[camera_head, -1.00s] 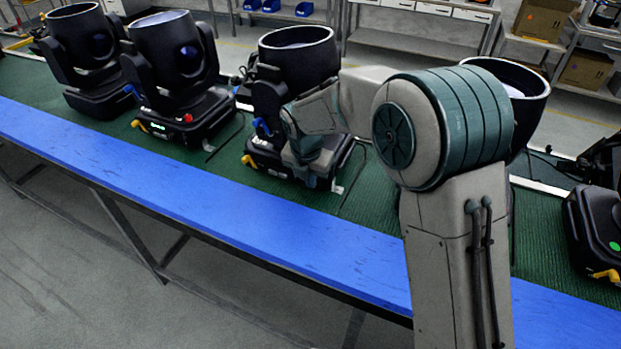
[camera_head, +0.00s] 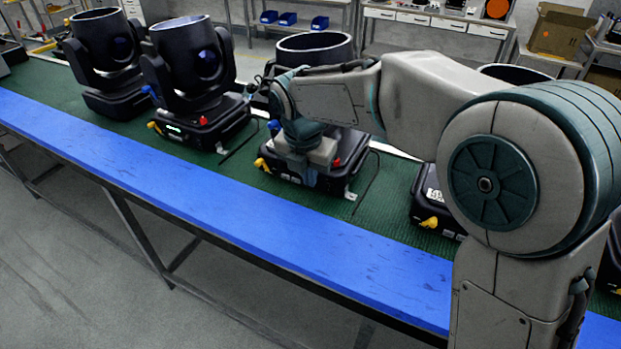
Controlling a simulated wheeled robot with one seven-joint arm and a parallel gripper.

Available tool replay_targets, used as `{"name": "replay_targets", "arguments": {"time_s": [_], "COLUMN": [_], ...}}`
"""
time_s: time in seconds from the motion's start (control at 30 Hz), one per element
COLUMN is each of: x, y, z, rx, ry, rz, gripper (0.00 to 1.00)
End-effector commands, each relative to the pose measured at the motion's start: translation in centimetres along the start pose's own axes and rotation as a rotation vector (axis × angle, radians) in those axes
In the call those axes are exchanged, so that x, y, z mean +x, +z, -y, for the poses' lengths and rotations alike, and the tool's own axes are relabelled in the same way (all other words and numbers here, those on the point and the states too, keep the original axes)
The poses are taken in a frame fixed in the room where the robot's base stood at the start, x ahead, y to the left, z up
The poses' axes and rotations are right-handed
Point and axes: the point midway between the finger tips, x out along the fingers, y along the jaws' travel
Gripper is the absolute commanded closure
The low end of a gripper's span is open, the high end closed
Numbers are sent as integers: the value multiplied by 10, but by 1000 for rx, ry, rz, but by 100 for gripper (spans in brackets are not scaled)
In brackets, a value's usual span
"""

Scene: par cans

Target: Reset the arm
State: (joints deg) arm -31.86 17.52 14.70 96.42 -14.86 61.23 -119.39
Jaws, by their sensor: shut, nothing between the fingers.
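My arm (camera_head: 420,95) comes in from the right and bends at a large grey-green joint. Its wrist points down, with my gripper (camera_head: 310,178) low in front of the third par can (camera_head: 316,48). The gripper looks small here, with no object seen in it; it is shut. I cannot tell whether it touches the can's base. The wrist and forearm hide much of that can. Two more black par cans, one at the far left (camera_head: 103,50) and one beside it (camera_head: 190,65), stand upright with nothing in front of them. Another can (camera_head: 432,200) is mostly hidden behind my arm.
The cans stand on a green belt (camera_head: 50,85) with a blue front edge (camera_head: 200,208). Grey floor (camera_head: 60,270) lies open before it. Behind stand benches with blue bins (camera_head: 287,19) and a cardboard box (camera_head: 560,30).

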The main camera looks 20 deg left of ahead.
Motion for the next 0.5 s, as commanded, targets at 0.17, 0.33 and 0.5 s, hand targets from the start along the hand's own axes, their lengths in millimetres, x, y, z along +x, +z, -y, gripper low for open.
{"name": "replay_targets", "arguments": {"time_s": [0.17, 0.33, 0.5], "x": [0, 0, -7], "y": [0, 0, 6], "z": [0, 0, 23], "rx": [0, 0, 141], "ry": [0, 0, 0], "rz": [0, 0, 9], "gripper": [100, 100, 100]}}
